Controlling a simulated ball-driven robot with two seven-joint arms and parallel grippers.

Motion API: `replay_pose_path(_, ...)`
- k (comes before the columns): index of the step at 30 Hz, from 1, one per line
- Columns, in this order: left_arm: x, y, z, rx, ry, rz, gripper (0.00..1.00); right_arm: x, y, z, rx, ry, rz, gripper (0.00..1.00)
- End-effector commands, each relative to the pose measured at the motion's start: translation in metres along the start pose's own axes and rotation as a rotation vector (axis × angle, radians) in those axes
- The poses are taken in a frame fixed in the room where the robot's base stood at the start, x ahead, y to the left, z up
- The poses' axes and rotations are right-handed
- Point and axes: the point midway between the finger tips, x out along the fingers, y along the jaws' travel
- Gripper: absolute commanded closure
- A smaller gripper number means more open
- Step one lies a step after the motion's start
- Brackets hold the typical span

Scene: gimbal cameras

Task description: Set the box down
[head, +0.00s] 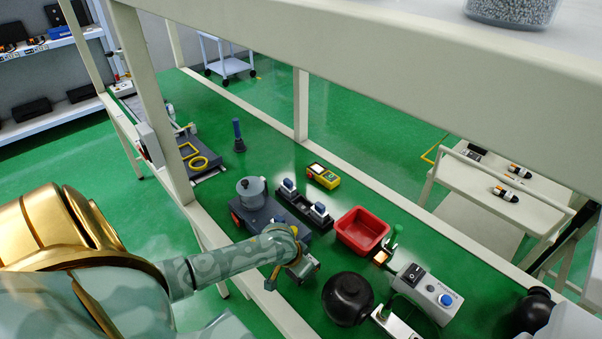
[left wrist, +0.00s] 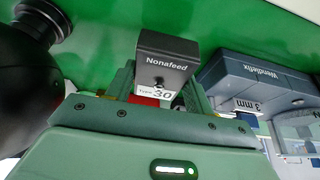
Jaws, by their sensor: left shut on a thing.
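The box (left wrist: 168,66) is small and black, with "Nonafeed" and "Type 30" printed on it. In the left wrist view it sits between the fingers of my left gripper (left wrist: 160,88), which is shut on it. In the head view my left gripper (head: 290,272) is over the green-topped bench (head: 265,303), between the dark blue machine and the black round device. The box cannot be made out there. Whether it touches the bench cannot be told. My right gripper is not in view.
The black round device (head: 348,298) stands close to the right of my gripper. Near it are the dark blue machine (head: 262,222), a black rack (head: 305,208), a red bin (head: 362,231) and a grey switch box (head: 427,290). A pale shelf beam (head: 400,75) crosses above.

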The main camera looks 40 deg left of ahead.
Motion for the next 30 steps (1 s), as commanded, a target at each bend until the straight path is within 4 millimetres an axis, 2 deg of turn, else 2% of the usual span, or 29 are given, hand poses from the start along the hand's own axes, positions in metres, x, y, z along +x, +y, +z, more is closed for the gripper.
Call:
replay_pose_path(7, 0.032, 0.002, 0.02, -0.001, -0.002, 0.0, 0.78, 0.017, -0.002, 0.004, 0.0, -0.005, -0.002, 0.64)
replay_pose_path(17, 0.034, 0.001, 0.02, 0.0, 0.0, -0.001, 0.78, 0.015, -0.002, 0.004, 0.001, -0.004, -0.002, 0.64)
replay_pose_path(18, 0.035, 0.001, 0.021, 0.0, -0.001, -0.001, 0.45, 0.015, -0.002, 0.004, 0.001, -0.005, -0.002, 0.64)
replay_pose_path(20, 0.034, 0.001, 0.021, 0.0, -0.001, -0.001, 0.28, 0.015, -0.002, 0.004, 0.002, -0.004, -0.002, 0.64)
replay_pose_path(21, 0.034, 0.001, 0.021, 0.0, -0.001, -0.001, 0.26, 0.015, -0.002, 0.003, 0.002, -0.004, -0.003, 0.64)
replay_pose_path(30, 0.031, 0.001, 0.019, 0.001, 0.0, -0.001, 0.26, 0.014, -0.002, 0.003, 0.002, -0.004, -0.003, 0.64)
